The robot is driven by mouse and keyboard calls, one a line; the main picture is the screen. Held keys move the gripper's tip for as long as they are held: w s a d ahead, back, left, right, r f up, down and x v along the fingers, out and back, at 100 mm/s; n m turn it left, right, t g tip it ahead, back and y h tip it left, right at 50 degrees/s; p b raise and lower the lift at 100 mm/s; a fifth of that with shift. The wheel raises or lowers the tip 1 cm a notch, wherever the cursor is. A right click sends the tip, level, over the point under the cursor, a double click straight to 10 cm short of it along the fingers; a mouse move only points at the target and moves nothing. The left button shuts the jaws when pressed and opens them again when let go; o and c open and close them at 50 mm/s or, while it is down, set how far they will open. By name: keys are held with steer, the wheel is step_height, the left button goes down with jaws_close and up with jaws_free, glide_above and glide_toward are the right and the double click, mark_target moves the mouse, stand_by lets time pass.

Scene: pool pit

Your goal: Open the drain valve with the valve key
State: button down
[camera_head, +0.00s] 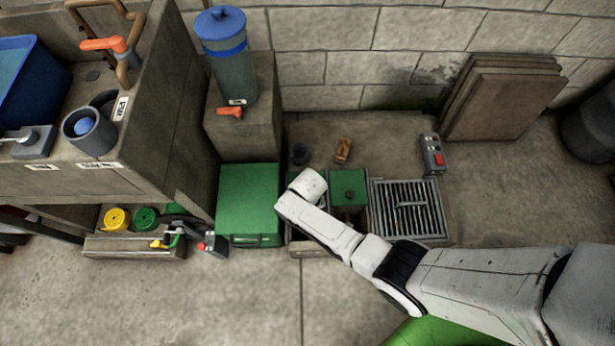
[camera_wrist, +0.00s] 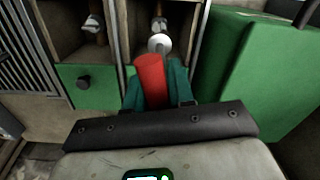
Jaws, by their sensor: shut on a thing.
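My gripper (camera_wrist: 157,82) is shut on a red cylindrical handle (camera_wrist: 150,76) between its teal fingers. It looks like the valve key's handle, but the rest of it is hidden. Just beyond it is a pale round disc (camera_wrist: 160,43), below a fitting (camera_wrist: 159,23) in an open compartment; I cannot tell whether handle and disc touch. A second open compartment beside it holds a brownish fitting (camera_wrist: 93,24). There, my wrist hides the gripper.
A metal grate (camera_head: 408,210) lies right of the compartments and a green box (camera_head: 248,205) stands close on their left. A small grey box with a red button (camera_head: 433,154), a brass-coloured piece (camera_head: 343,149) and a dark cup (camera_head: 299,154) are behind.

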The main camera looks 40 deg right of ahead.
steer(key=shift+r+p, duration=1.9)
steer(key=shift+r, duration=0.45)
steer(key=shift+w, duration=0.1)
